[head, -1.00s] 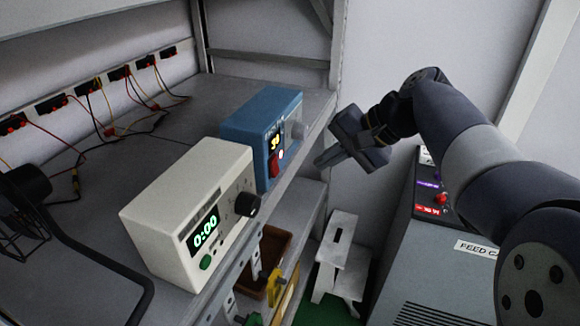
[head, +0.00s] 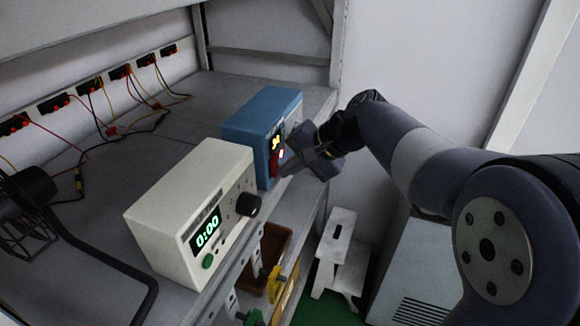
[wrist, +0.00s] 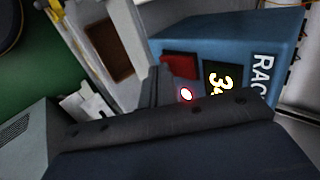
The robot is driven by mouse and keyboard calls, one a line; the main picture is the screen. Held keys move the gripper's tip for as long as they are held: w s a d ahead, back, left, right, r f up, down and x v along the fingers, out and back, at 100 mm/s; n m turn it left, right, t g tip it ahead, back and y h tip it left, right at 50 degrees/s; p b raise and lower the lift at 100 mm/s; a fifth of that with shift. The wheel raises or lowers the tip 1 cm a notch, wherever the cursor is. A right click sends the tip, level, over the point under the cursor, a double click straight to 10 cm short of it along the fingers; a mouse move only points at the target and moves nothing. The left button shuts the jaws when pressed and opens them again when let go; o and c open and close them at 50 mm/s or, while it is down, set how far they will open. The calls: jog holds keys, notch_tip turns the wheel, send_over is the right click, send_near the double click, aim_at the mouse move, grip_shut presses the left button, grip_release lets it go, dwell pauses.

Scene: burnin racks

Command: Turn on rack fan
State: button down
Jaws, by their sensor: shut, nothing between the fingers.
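The blue rack fan box (head: 258,117) stands on the shelf, with a yellow lit display (head: 276,143) and a red switch (head: 274,165) on its front. In the wrist view the box (wrist: 215,45) shows the red switch (wrist: 179,67), a glowing red-white light (wrist: 186,94), a display reading about 39 (wrist: 219,82) and the letters "RAC". My gripper (head: 287,170) is shut and empty, its tips close in front of the box's face near the red switch. I cannot tell whether they touch it. The gripper hides part of the front panel.
A cream timer box (head: 185,205) reading 0:00, with a black knob (head: 248,205) and green button (head: 207,262), stands left of the blue box. A caged fan (head: 25,195) is at the left. A white step stool (head: 342,250) stands below on the floor.

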jog(key=shift+a+f, duration=0.1)
jog(key=shift+a, duration=0.05)
jog(key=shift+r+p, duration=0.7)
jog(key=shift+r, duration=0.2)
